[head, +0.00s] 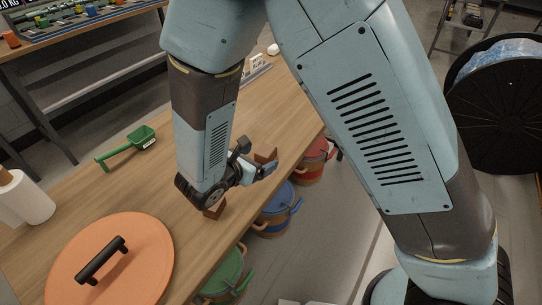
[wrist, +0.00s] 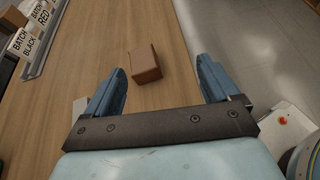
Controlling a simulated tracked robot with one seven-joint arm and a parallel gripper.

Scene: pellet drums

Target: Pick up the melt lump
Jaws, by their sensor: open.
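A brown, block-shaped lump (wrist: 144,65), which I take for the melt lump, lies on the wooden bench. In the wrist view it sits ahead of my gripper (wrist: 162,66), in the space between the two blue fingers and closer to the left one. My gripper is open and empty. In the head view my gripper (head: 257,160) is low over the bench's right side, and a brown lump (head: 265,155) shows partly behind its fingers. Another brown piece (head: 213,210) shows below my wrist, partly hidden; I cannot tell what it is.
An orange lid (head: 145,255) with a black handle and a green scoop (head: 128,147) lie on the bench (head: 75,195). Red (head: 313,160), blue (head: 278,208) and green (head: 226,275) drums stand below its right edge. Batch signs (wrist: 35,35) stand at the wrist view's left.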

